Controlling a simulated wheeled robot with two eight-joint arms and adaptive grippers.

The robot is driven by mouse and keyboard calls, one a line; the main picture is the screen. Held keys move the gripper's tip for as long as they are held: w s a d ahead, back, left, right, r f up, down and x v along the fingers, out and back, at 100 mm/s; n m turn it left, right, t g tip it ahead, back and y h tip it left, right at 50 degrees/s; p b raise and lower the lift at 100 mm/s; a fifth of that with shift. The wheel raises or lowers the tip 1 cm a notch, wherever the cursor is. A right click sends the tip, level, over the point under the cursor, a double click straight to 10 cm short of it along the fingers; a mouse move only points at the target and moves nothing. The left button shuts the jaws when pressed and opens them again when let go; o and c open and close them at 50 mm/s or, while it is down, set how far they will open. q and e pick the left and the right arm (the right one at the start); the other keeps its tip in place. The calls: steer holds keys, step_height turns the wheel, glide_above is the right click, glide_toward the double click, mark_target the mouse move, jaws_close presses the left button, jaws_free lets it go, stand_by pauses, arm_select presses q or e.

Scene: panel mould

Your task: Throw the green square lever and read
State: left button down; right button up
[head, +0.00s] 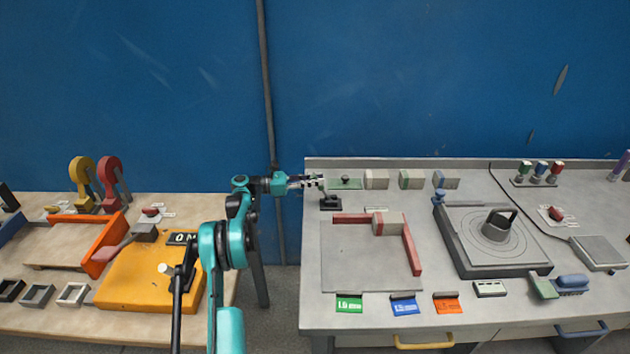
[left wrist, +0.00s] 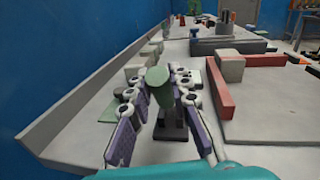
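My left gripper (head: 318,181) reaches in over the back left of the grey bench. In the left wrist view (left wrist: 160,78) its two fingers stand apart, with a rounded green lever piece (left wrist: 158,88) showing between them. I cannot tell whether the fingers touch it. A black base (left wrist: 172,124) shows below the green piece; in the head view a black base (head: 330,203) stands just under the gripper. A digital display (head: 182,239) on a yellow-orange box reads something like "0 N", partly hidden. My right gripper is not in view.
Several pale blocks (head: 376,179) line the bench's back edge. A grey plate with a red bracket (head: 411,251) lies in front, with a turntable unit (head: 462,255) to its right. Coloured cards (head: 349,304) lie along the front. A blue wall (head: 450,80) stands behind.

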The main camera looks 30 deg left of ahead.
arm_select(q)
steer(key=shift+w+d+r+g+y+p, duration=0.35)
steer(key=shift+d+r+g+y+p, duration=0.25)
steer(key=shift+p, duration=0.4)
steer(key=w+d+f+m+g+y+p, duration=0.1)
steer(key=w+d+g+y+p, duration=0.4)
steer(key=d+y+p, duration=0.2)
steer(key=shift+d+g+y+p, duration=0.4)
steer(key=shift+d+y, duration=0.3)
steer(key=shift+d, duration=0.1)
steer(key=shift+w+f, duration=0.1)
steer(key=shift+f, duration=0.05)
steer(key=c, duration=1.4)
jaws_free()
steer(key=shift+w, duration=0.1)
steer(key=shift+o, duration=0.2)
